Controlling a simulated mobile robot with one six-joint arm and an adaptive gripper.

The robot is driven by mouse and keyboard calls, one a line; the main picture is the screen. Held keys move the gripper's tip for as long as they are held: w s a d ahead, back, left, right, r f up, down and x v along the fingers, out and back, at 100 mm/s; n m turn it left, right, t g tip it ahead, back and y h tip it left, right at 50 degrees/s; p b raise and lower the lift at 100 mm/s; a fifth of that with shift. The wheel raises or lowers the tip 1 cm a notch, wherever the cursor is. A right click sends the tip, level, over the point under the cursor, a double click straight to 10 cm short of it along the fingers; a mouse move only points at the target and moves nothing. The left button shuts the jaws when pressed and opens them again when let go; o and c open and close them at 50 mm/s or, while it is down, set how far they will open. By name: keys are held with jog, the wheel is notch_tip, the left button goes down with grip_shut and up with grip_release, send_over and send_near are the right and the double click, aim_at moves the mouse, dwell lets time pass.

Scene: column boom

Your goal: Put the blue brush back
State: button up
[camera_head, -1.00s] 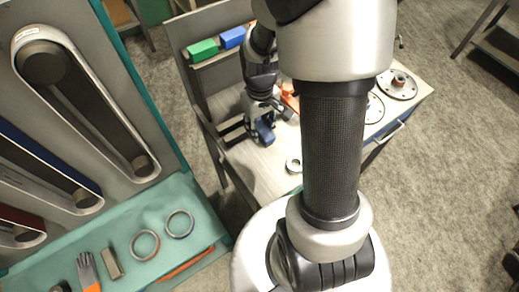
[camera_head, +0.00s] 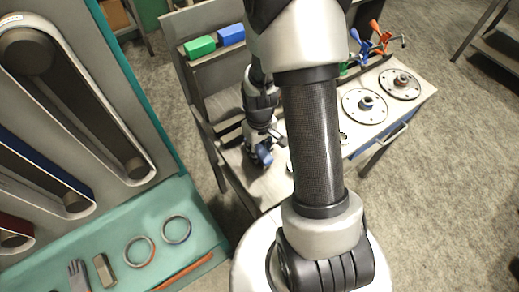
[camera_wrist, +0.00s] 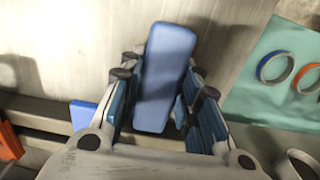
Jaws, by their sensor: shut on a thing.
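The blue brush (camera_wrist: 163,80) shows in the wrist view as a long blue body with rounded corners. My gripper (camera_wrist: 160,105) is shut on it, with a finger along each side. In the head view my gripper (camera_head: 259,150) points down over the left part of the workbench (camera_head: 270,185), with the blue brush (camera_head: 264,153) at its tip. I cannot tell whether the brush touches the bench top. Its underside is hidden. A green block (camera_head: 200,46) and a blue block (camera_head: 231,35) sit on the shelf behind the bench.
Two flanged discs (camera_head: 364,106) (camera_head: 400,84) and upright coloured handles (camera_head: 378,38) stand on the bench's right side. A teal surface (camera_head: 205,235) at lower left holds two rings (camera_head: 177,229) (camera_head: 139,251), a glove (camera_head: 79,274) and a grey block (camera_head: 104,270). My forearm hides the bench's middle.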

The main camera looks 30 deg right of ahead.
jog(key=shift+f, duration=0.2)
jog(key=o, duration=1)
jog(key=shift+r, duration=0.1)
notch_tip(320, 180, up, 12)
jog(key=p, duration=0.4)
notch_tip(320, 180, up, 14)
jog(key=t, duration=0.2)
send_over(259, 149)
jog(key=s+a, duration=0.4)
jog(key=a, duration=0.2)
jog(key=s+a+r+t, duration=0.1)
jog(key=s+r, duration=0.1)
jog(key=s, duration=0.1)
jog(key=s+a+r, duration=0.2)
jog(key=s+r, duration=0.1)
jog(key=s+a+r+t, duration=0.1)
jog(key=s+r, duration=0.1)
jog(key=s, duration=0.1)
jog(key=shift+s+a+r+t, duration=0.15)
jog(key=shift+a+r+t, duration=0.15)
jog(key=shift+r, duration=0.1)
